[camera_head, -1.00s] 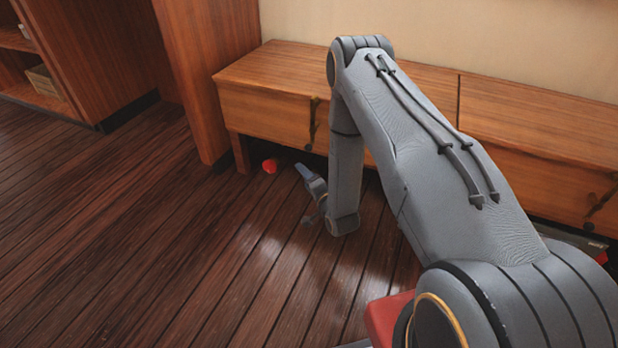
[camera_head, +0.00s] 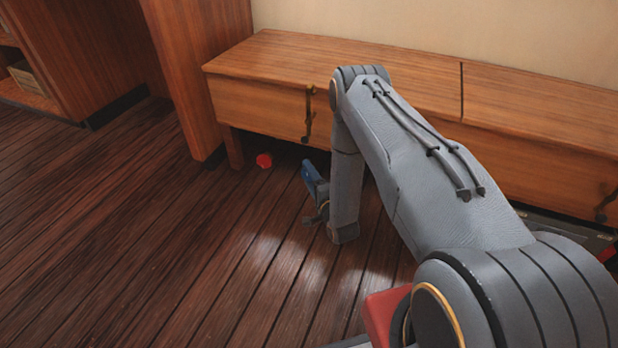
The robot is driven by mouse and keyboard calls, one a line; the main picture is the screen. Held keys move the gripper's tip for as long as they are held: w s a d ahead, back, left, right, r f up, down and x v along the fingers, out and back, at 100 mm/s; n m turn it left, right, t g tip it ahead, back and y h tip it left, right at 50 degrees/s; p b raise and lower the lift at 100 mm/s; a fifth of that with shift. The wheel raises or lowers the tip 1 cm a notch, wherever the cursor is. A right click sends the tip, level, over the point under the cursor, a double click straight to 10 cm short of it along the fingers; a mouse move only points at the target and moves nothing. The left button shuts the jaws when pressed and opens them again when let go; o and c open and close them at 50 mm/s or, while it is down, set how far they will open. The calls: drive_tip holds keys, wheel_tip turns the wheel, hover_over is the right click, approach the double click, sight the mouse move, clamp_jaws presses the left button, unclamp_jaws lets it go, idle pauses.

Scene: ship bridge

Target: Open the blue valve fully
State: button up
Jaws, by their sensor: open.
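My grey arm reaches over the floor toward the wooden bench and bends down in front of it. My gripper (camera_head: 314,195) is at its end, low over the planks in front of the bench. It is small and dark, partly hidden by my last arm link, and looks open with nothing visible in it. A blue part (camera_head: 314,179) shows at the gripper's upper left; I cannot tell whether it belongs to the gripper or is something behind it. I cannot make out the blue valve for certain.
The long wooden bench (camera_head: 262,103) with dark latches runs along the wall. A small round red thing (camera_head: 264,161) is low by its left leg. A wooden cabinet (camera_head: 78,50) stands at the left. The plank floor (camera_head: 130,250) at the left is clear.

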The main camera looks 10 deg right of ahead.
drive_tip(key=shift+w, duration=0.45)
drive_tip(key=shift+c, duration=0.3)
drive_tip(key=c, duration=0.9)
drive_tip(key=shift+c, duration=0.2)
drive_tip(key=shift+r, duration=0.1)
